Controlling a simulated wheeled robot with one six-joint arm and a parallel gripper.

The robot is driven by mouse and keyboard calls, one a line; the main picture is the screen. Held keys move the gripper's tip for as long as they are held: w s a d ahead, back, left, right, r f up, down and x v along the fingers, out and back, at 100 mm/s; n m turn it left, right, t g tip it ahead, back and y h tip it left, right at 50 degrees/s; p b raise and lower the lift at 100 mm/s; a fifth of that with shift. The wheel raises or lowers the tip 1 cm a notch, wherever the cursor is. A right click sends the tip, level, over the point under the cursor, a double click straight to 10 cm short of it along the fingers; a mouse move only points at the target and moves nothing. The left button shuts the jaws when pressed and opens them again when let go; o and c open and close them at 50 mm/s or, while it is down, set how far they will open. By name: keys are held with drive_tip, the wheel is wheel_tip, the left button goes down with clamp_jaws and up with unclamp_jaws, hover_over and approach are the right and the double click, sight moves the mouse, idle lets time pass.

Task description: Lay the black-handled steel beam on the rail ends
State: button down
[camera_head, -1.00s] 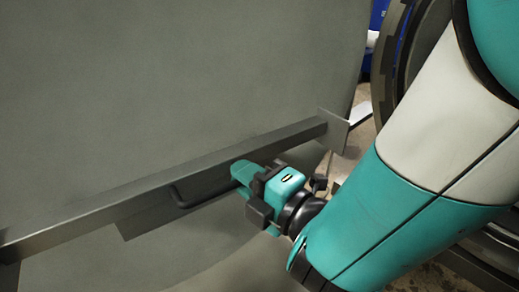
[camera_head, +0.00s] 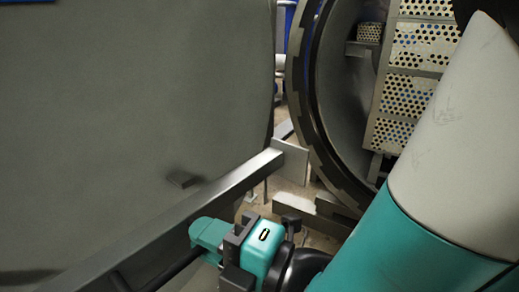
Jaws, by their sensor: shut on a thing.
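The steel beam (camera_head: 225,188) runs from the lower left up to a flat end plate (camera_head: 290,161) near the middle of the head view. Its black handle (camera_head: 172,270) shows along the beam's near side. My teal gripper (camera_head: 208,236) is shut on the handle and holds the beam. The beam's left end is out of view. Low grey metal pieces (camera_head: 300,212) lie past the end plate, in front of the round vessel; they may be the rail ends, but I cannot tell for sure.
The round mouth of the autoclave (camera_head: 316,95) opens at the right, with perforated baskets (camera_head: 415,92) inside. A large grey panel (camera_head: 130,110) fills the left, close behind the beam. Some bare floor shows between panel and vessel.

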sight(264, 162)
drive_tip(key=shift+r, duration=0.25)
wheel_tip(264, 162, up, 8)
drive_tip(key=p, duration=0.8)
drive_tip(key=shift+r, duration=0.15)
drive_tip(key=w+d+f+m+t+h, duration=0.3)
drive_tip(key=w+d+f+t+h, duration=0.1)
drive_tip(key=w+d, duration=0.5)
drive_tip(key=w+d+f+m+t+h, duration=0.35)
drive_tip(key=w+d+t, duration=0.2)
drive_tip(key=w, duration=0.55)
drive_tip(key=w+d+f+m+t+h, duration=0.1)
drive_tip(key=w+d+f+m+h, duration=0.15)
drive_tip(key=d, duration=0.55)
drive_tip(key=w+d+f+m+t+h, duration=0.1)
drive_tip(key=w+d+m+h, duration=0.2)
drive_tip(key=d, duration=0.5)
drive_tip(key=w+d+f+m+t+h, duration=0.1)
drive_tip(key=w+d+f+m+h, duration=0.2)
drive_tip(key=d, duration=0.5)
wheel_tip(264, 162, up, 20)
drive_tip(key=n+h+p, duration=0.1)
drive_tip(key=p, duration=1.8)
drive_tip(key=shift+s, duration=0.2)
drive_tip(key=shift+a+g, duration=0.15)
drive_tip(key=shift+g, duration=0.1)
